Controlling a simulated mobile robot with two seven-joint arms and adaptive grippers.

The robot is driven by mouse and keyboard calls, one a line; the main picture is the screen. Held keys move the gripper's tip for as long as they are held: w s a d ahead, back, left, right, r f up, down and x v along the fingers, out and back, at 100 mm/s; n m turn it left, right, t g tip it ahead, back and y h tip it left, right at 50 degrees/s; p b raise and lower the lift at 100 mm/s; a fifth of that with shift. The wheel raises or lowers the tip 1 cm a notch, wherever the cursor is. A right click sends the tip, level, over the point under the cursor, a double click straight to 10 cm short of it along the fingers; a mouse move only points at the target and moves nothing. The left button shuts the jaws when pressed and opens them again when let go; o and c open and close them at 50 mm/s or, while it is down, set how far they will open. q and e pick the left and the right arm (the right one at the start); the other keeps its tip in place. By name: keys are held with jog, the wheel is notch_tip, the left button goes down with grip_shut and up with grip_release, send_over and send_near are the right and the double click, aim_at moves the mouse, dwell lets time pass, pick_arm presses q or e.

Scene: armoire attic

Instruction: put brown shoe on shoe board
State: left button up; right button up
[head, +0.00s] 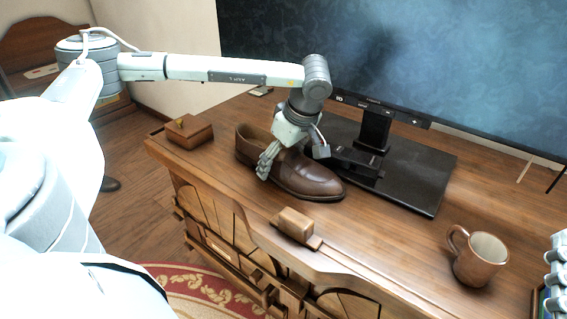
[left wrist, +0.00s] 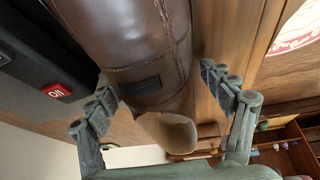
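The brown shoe (head: 304,174) is a leather slip-on standing upright on the wooden cabinet top (head: 220,164), its toe pointing to the lower right. My left gripper (head: 268,160) reaches down over the shoe's middle. In the left wrist view the shoe (left wrist: 140,45) lies between the two spread fingers of my left gripper (left wrist: 165,95), one on each side. The fingers are close to the shoe, and I see no clear grip. A pale part with rounded knobs at the right edge of the head view may belong to my right arm. I cannot make out a shoe board.
A monitor (head: 400,70) on a black base (head: 425,185) stands right behind the shoe. A small wooden box (head: 189,132) is at the left, a wooden block (head: 295,224) at the front edge, and a brown mug (head: 480,259) at the right. A patterned rug (head: 195,290) lies on the floor.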

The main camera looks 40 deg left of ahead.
pick_arm(q)
jog(key=c, duration=1.2)
jog(key=shift+r, duration=0.1)
